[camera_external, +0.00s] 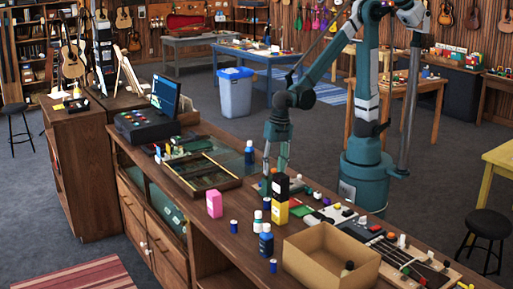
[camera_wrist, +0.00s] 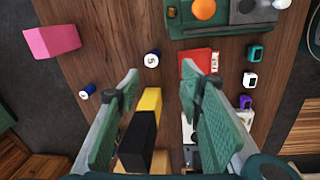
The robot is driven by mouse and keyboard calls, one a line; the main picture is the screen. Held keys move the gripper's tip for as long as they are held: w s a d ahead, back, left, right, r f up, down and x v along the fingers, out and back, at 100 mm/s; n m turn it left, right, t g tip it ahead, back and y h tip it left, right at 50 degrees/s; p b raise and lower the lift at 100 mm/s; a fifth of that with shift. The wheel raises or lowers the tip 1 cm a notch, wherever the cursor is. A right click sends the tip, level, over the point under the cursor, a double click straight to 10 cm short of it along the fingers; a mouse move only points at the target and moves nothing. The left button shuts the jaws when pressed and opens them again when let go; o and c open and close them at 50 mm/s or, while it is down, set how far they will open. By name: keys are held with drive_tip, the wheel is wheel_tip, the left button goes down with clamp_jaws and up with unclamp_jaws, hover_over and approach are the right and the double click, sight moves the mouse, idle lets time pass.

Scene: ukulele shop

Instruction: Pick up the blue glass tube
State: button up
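Several small blue items could be the blue glass tube; I cannot tell which is glass. In the external view, a small blue cylinder (camera_external: 233,227) stands near the pink box, another (camera_external: 273,266) stands near the counter's front edge, and a dark blue bottle (camera_external: 266,241) stands between them and the carton. In the wrist view, a blue cylinder with a white, marked top (camera_wrist: 152,59) lies ahead between the fingertips' lines, and another (camera_wrist: 86,90) is left of the left finger. My gripper (camera_wrist: 158,88) is open, above the counter, with nothing held between its fingers.
A black and yellow box (camera_external: 280,201) stands close to the gripper; its yellow part (camera_wrist: 150,101) shows between the fingers. A pink box (camera_external: 214,204), a red card (camera_wrist: 198,62), an open cardboard carton (camera_external: 315,265) and a wooden display tray (camera_external: 200,172) share the crowded wooden counter.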

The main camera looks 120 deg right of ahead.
sight(267, 199)
drive_tip(key=w+f+n, duration=0.1)
drive_tip(key=f, duration=0.1)
drive_tip(key=w+f+n+g, duration=0.1)
drive_tip(key=f, duration=0.1)
drive_tip(key=w+f+n, duration=0.2)
drive_tip(key=f, duration=0.1)
drive_tip(key=shift+a, duration=0.25)
drive_tip(key=shift+f, duration=0.1)
drive_tip(key=shift+f, duration=1.3)
drive_tip(key=shift+f, duration=0.1)
drive_tip(key=shift+f, duration=2.5)
drive_tip(key=shift+c, duration=0.6)
drive_tip(key=c, duration=0.8)
